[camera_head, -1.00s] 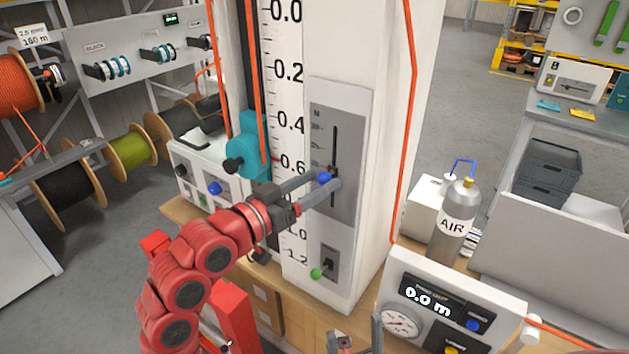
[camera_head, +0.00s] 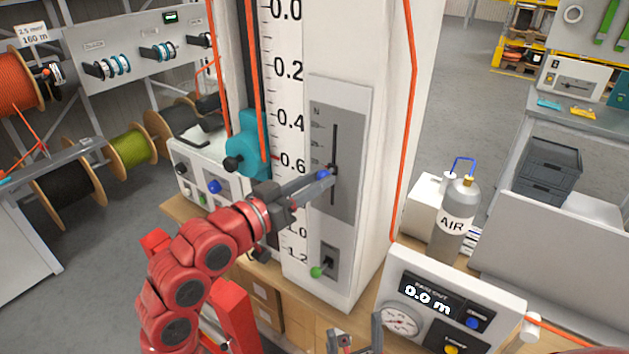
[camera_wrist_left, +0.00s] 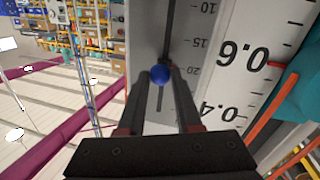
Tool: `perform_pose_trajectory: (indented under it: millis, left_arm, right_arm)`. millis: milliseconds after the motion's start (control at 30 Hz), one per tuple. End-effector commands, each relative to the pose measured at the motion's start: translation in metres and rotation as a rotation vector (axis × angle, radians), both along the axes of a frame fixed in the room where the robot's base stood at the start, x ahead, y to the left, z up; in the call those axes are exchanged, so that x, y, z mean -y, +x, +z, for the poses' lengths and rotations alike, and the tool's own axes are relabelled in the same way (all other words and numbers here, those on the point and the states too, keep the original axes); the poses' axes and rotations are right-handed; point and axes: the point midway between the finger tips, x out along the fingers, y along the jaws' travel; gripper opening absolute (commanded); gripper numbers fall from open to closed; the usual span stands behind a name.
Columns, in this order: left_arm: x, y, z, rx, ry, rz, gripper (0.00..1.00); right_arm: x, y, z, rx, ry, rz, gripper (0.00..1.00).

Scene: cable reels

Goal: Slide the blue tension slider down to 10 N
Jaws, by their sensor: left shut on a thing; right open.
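The blue slider knob (camera_head: 323,174) sits in a dark vertical slot on the grey tension panel (camera_head: 350,110) of the white column. My left gripper (camera_head: 329,178) is shut on the knob, fingers on both sides. In the left wrist view, the blue knob (camera_wrist_left: 160,75) shows between the fingertips of my left gripper (camera_wrist_left: 160,78), about level with the 20 mark. The 15 and 10 marks are further up that picture, which looks turned over. My right gripper (camera_head: 355,343) is open and empty at the bottom edge, partly cut off.
A white box with a 0.0 m display (camera_head: 428,296) and a grey AIR bottle (camera_head: 456,220) stand to the right. Orange cable (camera_head: 412,120) runs along the column. A teal part (camera_head: 250,145) stands at its left.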

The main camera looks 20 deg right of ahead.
Motion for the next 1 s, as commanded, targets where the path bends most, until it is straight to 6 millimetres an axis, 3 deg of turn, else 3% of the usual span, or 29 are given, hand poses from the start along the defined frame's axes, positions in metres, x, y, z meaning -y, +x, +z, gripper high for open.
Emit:
perform_pose_trajectory:
  millis: [733,867,1000]
  left_arm:
    - [0.000,0.000,-0.001,0.000,0.000,0.001,0.00]
    - [0.000,0.000,-0.012,0.000,0.000,0.001,0.00]
    - [0.000,0.000,-0.037,-0.001,0.000,0.000,0.00]
  right_arm:
    - [0.000,0.000,-0.001,0.000,0.000,0.000,0.80]
    - [0.000,0.000,-0.012,0.000,0.000,0.000,0.80]
    - [0.000,0.000,-0.036,0.000,0.000,0.000,0.80]
